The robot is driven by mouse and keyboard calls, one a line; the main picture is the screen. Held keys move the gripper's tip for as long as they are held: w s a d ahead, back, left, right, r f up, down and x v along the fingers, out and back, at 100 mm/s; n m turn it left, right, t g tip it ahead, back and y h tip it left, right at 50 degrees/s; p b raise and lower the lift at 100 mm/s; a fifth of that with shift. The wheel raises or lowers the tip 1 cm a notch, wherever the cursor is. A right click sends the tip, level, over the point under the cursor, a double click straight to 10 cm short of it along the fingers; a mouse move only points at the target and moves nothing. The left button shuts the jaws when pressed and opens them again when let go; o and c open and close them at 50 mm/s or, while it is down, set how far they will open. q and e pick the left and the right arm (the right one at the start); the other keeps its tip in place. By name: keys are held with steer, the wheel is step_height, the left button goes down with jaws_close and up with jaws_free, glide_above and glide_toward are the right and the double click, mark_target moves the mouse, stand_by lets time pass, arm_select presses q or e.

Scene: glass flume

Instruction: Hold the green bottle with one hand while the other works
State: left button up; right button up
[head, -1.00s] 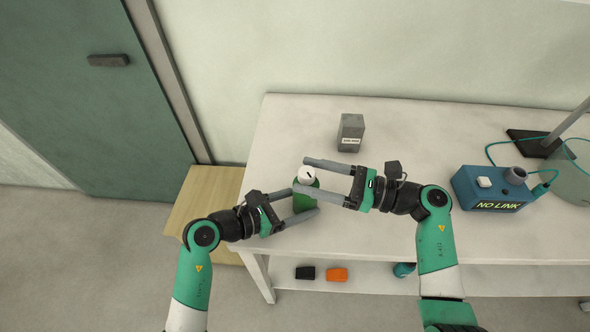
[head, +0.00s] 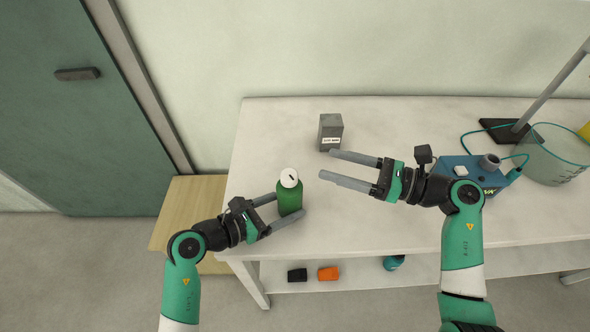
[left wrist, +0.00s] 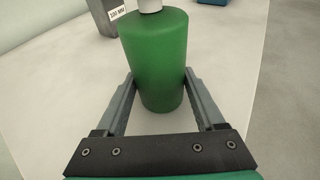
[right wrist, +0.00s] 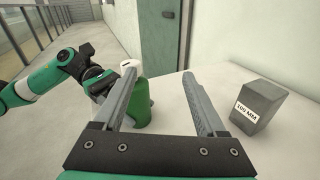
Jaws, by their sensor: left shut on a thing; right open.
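The green bottle (head: 289,198) with a white cap (head: 289,177) stands upright near the left end of the white table. My left gripper (head: 289,208) is shut on its body, one finger on each side. The bottle (left wrist: 156,60) fills the middle of the left wrist view between the two fingers, its cap cut off at the top. My right gripper (head: 326,164) is open and empty, to the right of the bottle and above the table. In the right wrist view the bottle (right wrist: 143,105) is partly hidden behind the left finger.
A grey block (head: 330,132) labelled 100 MM stands behind the grippers. A blue box (head: 455,165), a glass vessel (head: 550,155) and a stand (head: 545,95) are at the right. Black (head: 297,275) and orange (head: 328,273) items lie on the lower shelf. The white table's (head: 350,225) front middle is clear.

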steer(key=m+t, duration=0.1)
steer(key=t, duration=0.1)
steer(key=m+t+h, duration=0.2)
steer(key=t+h, duration=0.1)
steer(key=t, duration=0.1)
glide_toward(283, 172)
steer(key=x, duration=0.8)
steer(key=f+x, duration=0.1)
steer(key=x, duration=0.3)
steer(key=shift+w+d, duration=0.1)
steer(key=shift+w, duration=0.05)
jaws_close()
